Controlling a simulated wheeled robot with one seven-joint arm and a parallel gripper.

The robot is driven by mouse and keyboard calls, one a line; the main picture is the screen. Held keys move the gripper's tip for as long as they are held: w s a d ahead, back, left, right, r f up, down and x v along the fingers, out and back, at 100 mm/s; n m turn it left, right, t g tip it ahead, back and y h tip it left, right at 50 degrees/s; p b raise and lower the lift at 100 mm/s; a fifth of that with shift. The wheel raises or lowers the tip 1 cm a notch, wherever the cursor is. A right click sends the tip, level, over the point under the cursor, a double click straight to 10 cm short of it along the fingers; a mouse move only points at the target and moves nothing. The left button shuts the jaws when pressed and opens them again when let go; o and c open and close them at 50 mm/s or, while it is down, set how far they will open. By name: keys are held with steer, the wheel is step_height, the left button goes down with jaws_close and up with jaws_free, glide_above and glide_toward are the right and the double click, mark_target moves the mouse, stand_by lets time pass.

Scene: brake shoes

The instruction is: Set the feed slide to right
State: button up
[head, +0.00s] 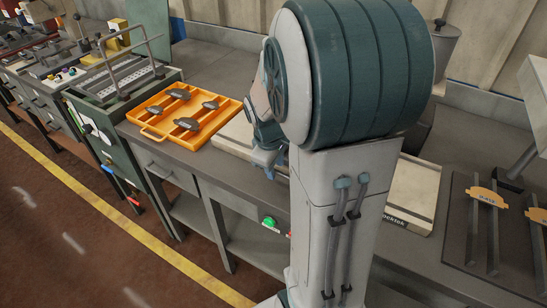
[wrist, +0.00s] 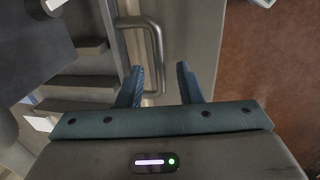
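I cannot tell for sure which part is the feed slide. My gripper (head: 268,160) is over the front edge of the bench, partly hidden by my arm. In the wrist view my gripper (wrist: 160,85) has its two blue fingers apart, with no object held. A metal bar handle (wrist: 154,50) on the bench front shows just beyond them, overlapping the left finger.
An orange tray (head: 152,133) of dark brake shoes stands on the bench, left of my arm. A green-sided machine (head: 105,140) with a wire frame is farther left. A green button (head: 269,222) is on the bench front. The red-brown floor (head: 60,220) is clear.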

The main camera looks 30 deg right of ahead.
step_height(320, 180, up, 13)
steer(key=s+a, duration=0.1)
steer(key=a, duration=0.1)
steer(key=shift+s+a+r+p, duration=0.15)
steer(key=shift+r+p, duration=0.05)
steer(key=shift+p, duration=0.15)
